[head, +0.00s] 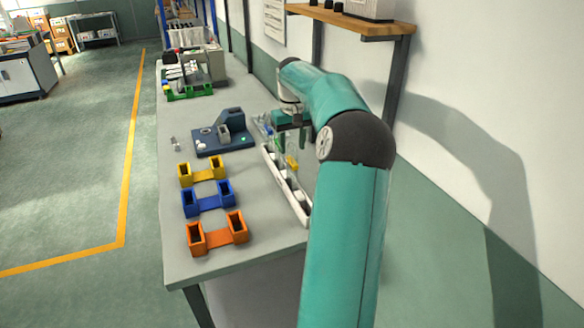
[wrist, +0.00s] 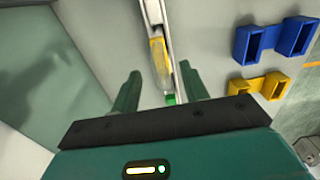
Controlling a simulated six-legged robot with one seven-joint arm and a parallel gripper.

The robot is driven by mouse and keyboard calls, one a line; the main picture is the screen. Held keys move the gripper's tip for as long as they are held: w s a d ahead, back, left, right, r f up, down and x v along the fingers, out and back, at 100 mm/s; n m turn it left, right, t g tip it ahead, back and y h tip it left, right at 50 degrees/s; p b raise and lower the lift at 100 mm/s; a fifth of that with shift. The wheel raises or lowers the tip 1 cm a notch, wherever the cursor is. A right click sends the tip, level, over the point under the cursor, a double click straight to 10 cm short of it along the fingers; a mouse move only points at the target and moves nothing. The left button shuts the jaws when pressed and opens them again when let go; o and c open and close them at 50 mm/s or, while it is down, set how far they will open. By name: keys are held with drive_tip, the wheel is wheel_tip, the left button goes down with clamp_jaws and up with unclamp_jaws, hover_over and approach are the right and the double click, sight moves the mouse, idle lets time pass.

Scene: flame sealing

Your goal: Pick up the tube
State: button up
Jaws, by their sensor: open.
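A tube (wrist: 158,60) with a yellow body and a green end lies along a narrow white tray (wrist: 173,30). In the wrist view it shows between the two fingers of my gripper (wrist: 160,72), with clear gaps on both sides. In the head view my gripper (head: 288,138) points down over the far part of the white tray (head: 303,208), and a yellow piece (head: 292,162) shows near it. My gripper is open and empty. I cannot tell its exact height above the tube. My arm hides part of the tray's right side.
Yellow (head: 202,172), blue (head: 208,198) and orange (head: 217,233) two-slot holders stand left of the tray on the grey bench (head: 255,258). A dark blue device (head: 223,137) sits behind them. A wall and shelf (head: 350,20) are at the right.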

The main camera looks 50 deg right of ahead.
drive_tip(key=shift+w+f, duration=0.15)
drive_tip(key=shift+f, duration=2.6)
clamp_jaws()
